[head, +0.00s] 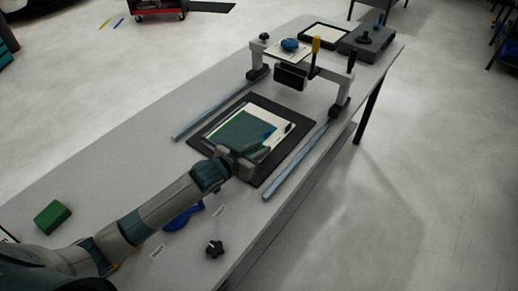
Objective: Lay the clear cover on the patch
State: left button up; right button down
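A black mat or frame (298,122) lies on the long grey table, with a cream panel (286,123) on it. A dark green sheet (240,131) covers much of the panel, with a darker blue-green area at its right end. I cannot make out the clear cover apart from these layers. My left gripper (247,163) is at the near edge of the panel, over or touching the green sheet. Its fingers are small and dark here, so their opening and any hold are unclear. My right gripper is out of view.
Two metal rails (300,160) flank the mat. A bridge frame (343,92) with a blue knob (290,45) spans them beyond it. A dark device (365,45) stands at the far end. A green block (52,217), blue tool (183,216) and black knob (214,248) lie nearer.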

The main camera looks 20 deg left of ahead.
pick_arm(q)
jog(key=p+v, duration=0.7)
jog(key=v, duration=0.3)
jog(key=shift+r, duration=0.25)
jog(key=shift+p+v, duration=0.65)
jog(key=shift+v, duration=0.25)
jog(key=shift+s+f, duration=0.1)
jog(key=shift+f, duration=0.05)
jog(key=shift+d, duration=0.1)
